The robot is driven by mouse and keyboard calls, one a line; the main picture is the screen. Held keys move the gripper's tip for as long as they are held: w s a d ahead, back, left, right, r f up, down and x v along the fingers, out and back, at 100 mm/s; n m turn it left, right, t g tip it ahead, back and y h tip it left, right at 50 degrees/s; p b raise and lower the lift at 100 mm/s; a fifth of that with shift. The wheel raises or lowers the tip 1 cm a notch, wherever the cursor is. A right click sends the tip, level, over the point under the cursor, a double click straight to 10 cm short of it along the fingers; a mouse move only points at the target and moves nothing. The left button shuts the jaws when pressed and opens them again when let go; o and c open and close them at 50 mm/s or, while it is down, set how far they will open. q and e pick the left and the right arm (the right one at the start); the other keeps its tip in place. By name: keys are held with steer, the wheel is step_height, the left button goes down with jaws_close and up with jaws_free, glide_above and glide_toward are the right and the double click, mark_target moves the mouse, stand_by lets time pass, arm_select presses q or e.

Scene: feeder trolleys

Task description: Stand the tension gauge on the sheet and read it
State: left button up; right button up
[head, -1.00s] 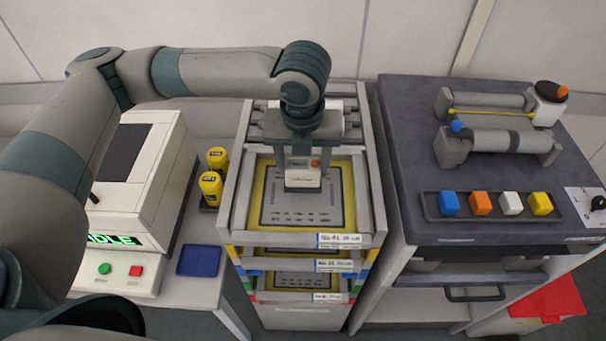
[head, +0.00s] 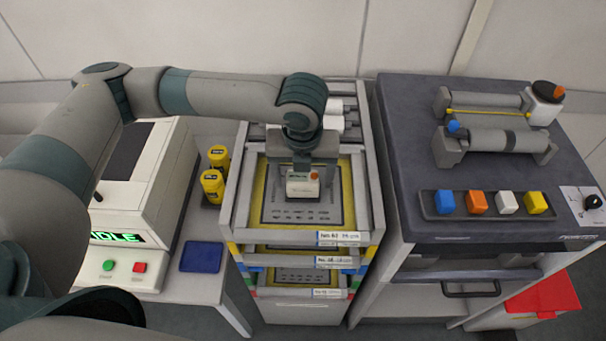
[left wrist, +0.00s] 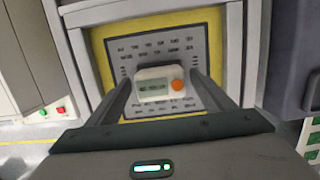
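The tension gauge (head: 303,186) is a small white block with a display and an orange knob. It is upright over the middle of the printed sheet (head: 270,210), which has a yellow border and lies in the top tray of the middle trolley. My left gripper (head: 303,172) comes down from above with its fingers on the gauge's two sides. The left wrist view shows the gauge (left wrist: 152,88) between the fingertips, its display towards me, the text too small to read. I cannot tell whether its base touches the sheet. My right gripper is out of view.
The tray's raised grey walls (head: 232,215) surround the sheet, with more trays below. To the left stand a white machine showing IDLE (head: 115,237), yellow bottles (head: 212,185) and a blue pad (head: 201,257). To the right a dark bench (head: 400,130) holds rollers and coloured blocks (head: 477,202).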

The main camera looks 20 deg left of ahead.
mark_target(303, 183)
arm_select(q)
steer(key=shift+r, duration=0.1)
step_height(303, 183, up, 12)
steer(key=s+b, duration=0.1)
steer(key=b, duration=0.2)
steer(key=shift+s+d, duration=0.25)
steer(key=shift+s, duration=0.15)
stand_by(0.8)
